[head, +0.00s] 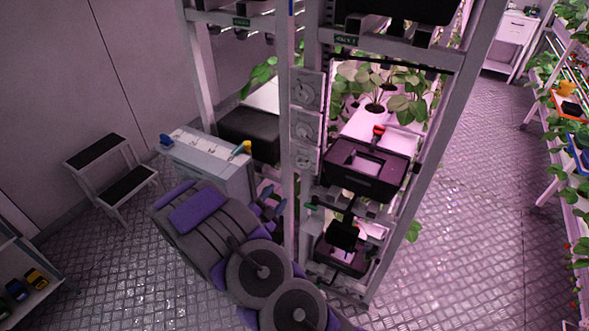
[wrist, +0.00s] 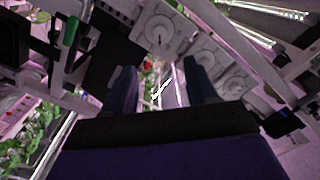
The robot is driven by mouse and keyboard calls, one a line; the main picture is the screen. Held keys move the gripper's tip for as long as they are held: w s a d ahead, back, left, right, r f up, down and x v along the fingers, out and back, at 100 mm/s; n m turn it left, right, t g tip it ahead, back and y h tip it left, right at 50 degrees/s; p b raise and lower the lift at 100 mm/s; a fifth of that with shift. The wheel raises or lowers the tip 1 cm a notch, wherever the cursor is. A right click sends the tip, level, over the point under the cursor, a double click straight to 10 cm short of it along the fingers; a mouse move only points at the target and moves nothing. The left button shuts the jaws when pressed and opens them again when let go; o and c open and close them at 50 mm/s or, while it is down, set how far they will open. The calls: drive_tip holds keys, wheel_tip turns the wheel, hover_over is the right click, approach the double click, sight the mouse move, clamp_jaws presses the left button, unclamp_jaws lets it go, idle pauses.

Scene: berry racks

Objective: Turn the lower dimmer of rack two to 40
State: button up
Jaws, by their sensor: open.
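A pale vertical panel with round dials is mounted on the front post of the near rack (head: 330,30). It carries an upper dial (head: 306,91), a middle dial (head: 305,129) and a lower dial (head: 305,157). In the wrist view, three dials (wrist: 158,33), (wrist: 207,64), (wrist: 235,86) run diagonally beyond the fingers. Their scale numbers are too small to read. My gripper (head: 270,205) is open and empty, lower than the panel and to its left in the head view. In the wrist view my gripper (wrist: 159,82) shows two dark fingers apart, touching no dial.
Black crates (head: 366,167) and plants (head: 376,88) fill the rack's shelves. A white cabinet (head: 208,160) stands left of the rack, close to my arm. A step stool (head: 110,175) stands farther left. The aisle floor (head: 465,190) on the right is clear.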

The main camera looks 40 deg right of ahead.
sight(300, 166)
drive_tip(key=b+x, duration=0.2)
drive_tip(key=x, duration=1.4)
drive_tip(key=shift+f, duration=0.1)
drive_tip(key=shift+c, duration=0.3)
drive_tip(key=shift+s, duration=0.1)
drive_tip(key=c, duration=1)
